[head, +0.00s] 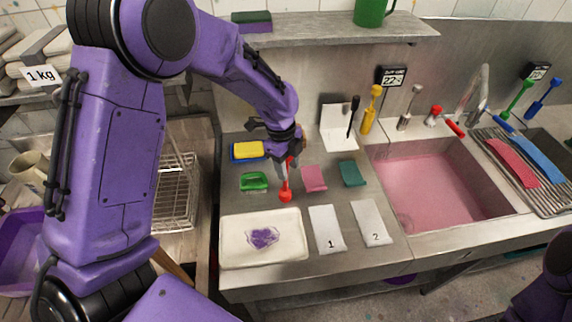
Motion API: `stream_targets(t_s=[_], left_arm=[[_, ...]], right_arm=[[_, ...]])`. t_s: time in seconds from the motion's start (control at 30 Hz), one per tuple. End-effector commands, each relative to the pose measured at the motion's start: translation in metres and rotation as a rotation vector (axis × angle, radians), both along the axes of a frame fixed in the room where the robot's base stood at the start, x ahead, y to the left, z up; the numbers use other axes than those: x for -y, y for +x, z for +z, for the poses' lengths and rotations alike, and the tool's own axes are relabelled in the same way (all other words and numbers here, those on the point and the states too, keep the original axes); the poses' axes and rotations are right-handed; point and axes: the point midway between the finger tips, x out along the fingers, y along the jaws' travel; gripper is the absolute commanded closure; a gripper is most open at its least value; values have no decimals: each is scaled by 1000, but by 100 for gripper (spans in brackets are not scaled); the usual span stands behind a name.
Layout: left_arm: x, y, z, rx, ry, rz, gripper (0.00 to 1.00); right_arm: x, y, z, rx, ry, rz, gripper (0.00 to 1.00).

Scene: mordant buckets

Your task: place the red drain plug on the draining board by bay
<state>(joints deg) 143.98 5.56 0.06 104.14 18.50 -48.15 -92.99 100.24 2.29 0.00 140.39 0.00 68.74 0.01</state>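My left gripper (287,160) points down over the grey counter, between the yellow sponge and the pink cloth. It appears shut on a red-ended item with a pale stem, which I take to be the red drain plug (285,196). Its rounded red lower end is just above or touching the counter behind the white tray; I cannot tell which. The fingers hide part of its upper end. The ridged draining board (552,201) is at the far right, beyond the sink, with a red and a blue flat piece on it. My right gripper is out of view.
The sink (430,190) holds pink liquid. A white tray (235,250) with a purple patch and cards 1 (327,230) and 2 (374,223) lie in front. A green brush (254,181) and green cloth (353,173) are nearby. Taps and upright tools stand behind.

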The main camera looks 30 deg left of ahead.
Motion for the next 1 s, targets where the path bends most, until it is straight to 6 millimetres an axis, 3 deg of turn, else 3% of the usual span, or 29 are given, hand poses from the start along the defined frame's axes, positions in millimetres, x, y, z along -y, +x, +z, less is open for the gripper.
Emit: stream_targets(t_s=[0.07, 0.3, 0.47, 0.8, 1.0], left_arm=[[0, -1, -2, -6, 1, 0, 35], [0, -3, -4, -11, 1, -1, 35], [-1, -1, 11, -4, 1, -1, 35], [-14, 2, 97, 2, -1, 0, 35], [-17, 1, 124, -3, -1, 0, 35]], right_arm=[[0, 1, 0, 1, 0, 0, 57], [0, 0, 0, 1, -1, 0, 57], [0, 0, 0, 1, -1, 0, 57], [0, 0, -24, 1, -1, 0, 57], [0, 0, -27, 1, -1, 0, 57]])
